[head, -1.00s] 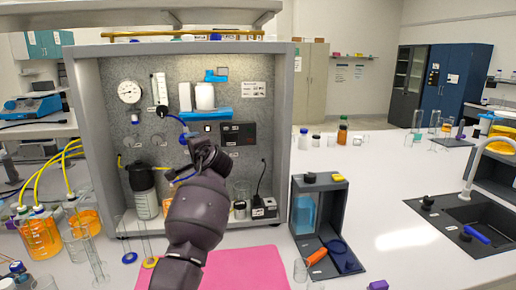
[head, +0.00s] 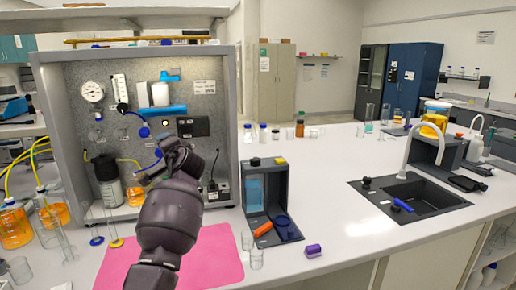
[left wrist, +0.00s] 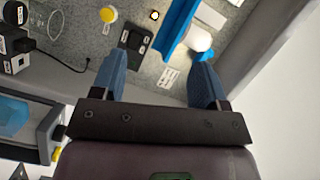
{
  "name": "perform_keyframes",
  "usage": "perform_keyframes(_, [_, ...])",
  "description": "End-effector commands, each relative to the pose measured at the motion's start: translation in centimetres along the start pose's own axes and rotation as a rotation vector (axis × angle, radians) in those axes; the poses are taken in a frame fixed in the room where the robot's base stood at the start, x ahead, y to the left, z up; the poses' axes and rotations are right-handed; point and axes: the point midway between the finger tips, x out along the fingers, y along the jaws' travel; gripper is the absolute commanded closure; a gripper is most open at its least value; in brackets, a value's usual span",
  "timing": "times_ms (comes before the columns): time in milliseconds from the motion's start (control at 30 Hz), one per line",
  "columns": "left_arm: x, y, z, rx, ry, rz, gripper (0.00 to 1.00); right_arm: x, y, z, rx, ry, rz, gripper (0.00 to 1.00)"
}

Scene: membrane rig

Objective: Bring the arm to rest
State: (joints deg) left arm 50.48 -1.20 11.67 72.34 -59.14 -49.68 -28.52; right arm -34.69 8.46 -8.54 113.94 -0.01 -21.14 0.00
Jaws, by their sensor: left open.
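My left arm (head: 168,218) rises from the bottom of the head view over the pink mat (head: 205,262). Its left gripper (head: 182,152) is in front of the grey membrane rig (head: 237,150), and its fingers are mostly hidden by the wrist there. In the left wrist view the left gripper (left wrist: 160,62) is open, with two blue fingers apart and nothing between them. The rig's speckled panel (left wrist: 75,35) lies beyond the fingers. My right gripper is in neither view.
A dark stand with a blue container (head: 256,195) is on the bench right of the mat. Clear glasses (head: 256,258) and a purple block (head: 313,250) are near the front. Flasks of orange liquid (head: 15,228) stand at left. The bench between stand and sink (head: 405,200) is clear.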

Motion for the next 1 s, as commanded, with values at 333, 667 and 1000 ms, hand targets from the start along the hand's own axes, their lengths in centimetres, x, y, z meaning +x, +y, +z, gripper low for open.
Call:
perform_keyframes(333, [-3.3,-3.4,-3.5,-0.449,0.308,0.02,0.32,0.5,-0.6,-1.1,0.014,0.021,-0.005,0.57])
perform_keyframes(667, [-6.7,2.5,0.6,-0.719,0.464,0.152,0.32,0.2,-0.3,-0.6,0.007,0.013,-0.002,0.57])
perform_keyframes(1000, [-12.6,12.3,9.3,-0.933,0.499,0.352,0.32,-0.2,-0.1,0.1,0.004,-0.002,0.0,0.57])
